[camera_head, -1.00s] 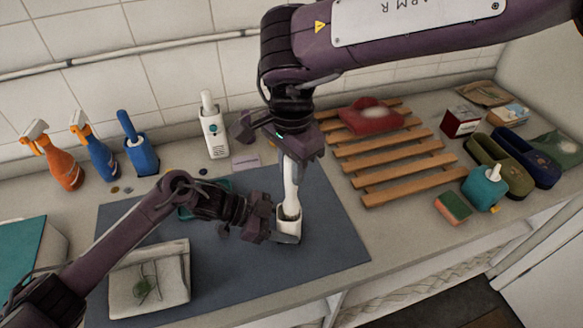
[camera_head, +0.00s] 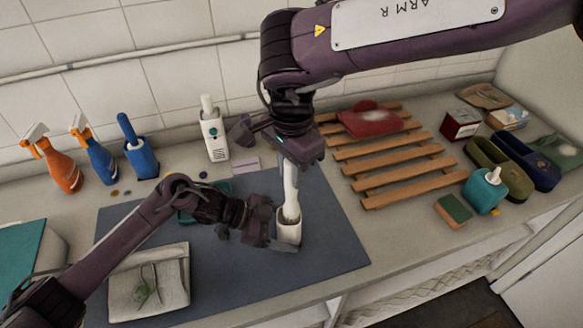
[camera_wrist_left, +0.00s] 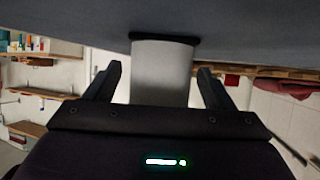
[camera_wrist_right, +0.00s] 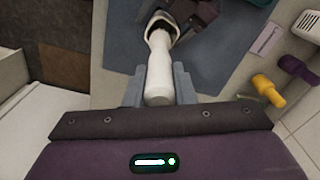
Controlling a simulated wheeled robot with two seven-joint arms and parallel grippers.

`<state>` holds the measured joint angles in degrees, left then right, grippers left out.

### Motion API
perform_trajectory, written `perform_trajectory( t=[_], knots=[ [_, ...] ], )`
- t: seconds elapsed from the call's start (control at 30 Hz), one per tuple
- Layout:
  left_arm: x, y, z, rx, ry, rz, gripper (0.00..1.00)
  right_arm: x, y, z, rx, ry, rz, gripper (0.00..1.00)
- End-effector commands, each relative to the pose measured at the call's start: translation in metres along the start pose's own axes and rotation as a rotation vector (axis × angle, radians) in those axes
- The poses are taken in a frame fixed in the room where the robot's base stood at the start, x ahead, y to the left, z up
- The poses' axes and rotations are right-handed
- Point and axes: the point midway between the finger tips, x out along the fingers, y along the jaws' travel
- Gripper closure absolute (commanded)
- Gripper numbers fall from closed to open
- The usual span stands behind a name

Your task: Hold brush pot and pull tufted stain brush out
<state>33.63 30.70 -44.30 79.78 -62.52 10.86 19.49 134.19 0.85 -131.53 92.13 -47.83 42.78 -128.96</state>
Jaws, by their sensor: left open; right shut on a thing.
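The tufted stain brush has a long white handle (camera_head: 291,188) and stands upright in the white brush pot (camera_head: 289,231) on the grey-blue mat. My right gripper (camera_head: 291,163) is shut on the upper handle from above. The right wrist view shows the handle (camera_wrist_right: 158,68) between its fingers and the pot's rim (camera_wrist_right: 163,18) beyond. The brush's head is hidden inside the pot. My left gripper (camera_head: 270,238) is low at the pot's left side. In the left wrist view, its open fingers (camera_wrist_left: 160,80) stand on either side of the pot (camera_wrist_left: 162,72), with gaps visible.
A folded light cloth (camera_head: 150,285) lies on the mat (camera_head: 335,235) near my left arm. A wooden slatted rack (camera_head: 390,165) stands at right, with a teal bottle (camera_head: 484,190) and sponge (camera_head: 454,209). Spray bottles and a blue brush in its holder (camera_head: 142,158) line the back left.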

Motion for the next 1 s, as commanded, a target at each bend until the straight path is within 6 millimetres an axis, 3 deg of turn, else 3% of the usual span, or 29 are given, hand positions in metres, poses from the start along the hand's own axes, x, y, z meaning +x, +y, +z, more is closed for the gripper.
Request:
perform_trajectory(
  t=[0.17,0.6,1.0],
  knots=[
    [-0.013,-0.001,0.000,0.000,0.000,-0.002,0.24,0.000,0.000,0.000,0.000,0.000,0.000,1.00],
    [-0.100,-0.001,0.001,0.000,-0.002,-0.002,0.24,0.000,0.000,0.000,0.000,0.000,0.000,1.00],
    [-0.125,0.000,-0.009,0.000,0.001,0.000,0.24,-0.009,0.000,0.000,0.000,0.000,0.000,1.00]
  ],
)
